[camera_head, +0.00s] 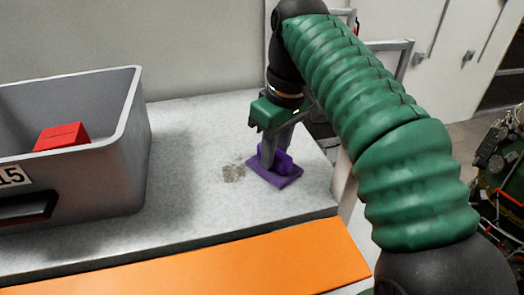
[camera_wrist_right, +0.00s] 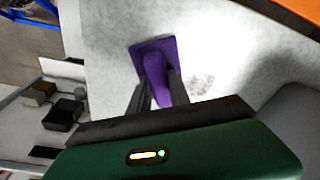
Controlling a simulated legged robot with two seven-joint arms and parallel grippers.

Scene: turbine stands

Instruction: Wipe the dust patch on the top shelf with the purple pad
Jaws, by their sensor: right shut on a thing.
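The purple pad (camera_head: 274,172) lies on the top shelf (camera_head: 190,200), near its right end, with a raised grip on its upper side. The dust patch (camera_head: 234,173) is a small grey-brown smudge just left of the pad in the head view. My right gripper (camera_head: 272,155) is shut on the pad's grip from above. In the right wrist view the pad (camera_wrist_right: 153,62) sits between the two fingers, and the dust patch (camera_wrist_right: 199,84) shows to its right. My left gripper is not in view.
A grey bin (camera_head: 110,150) with a red block (camera_head: 62,136) inside stands on the left of the shelf. An orange strip (camera_head: 220,262) runs along the front edge. A wall is behind. The shelf between bin and dust patch is clear.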

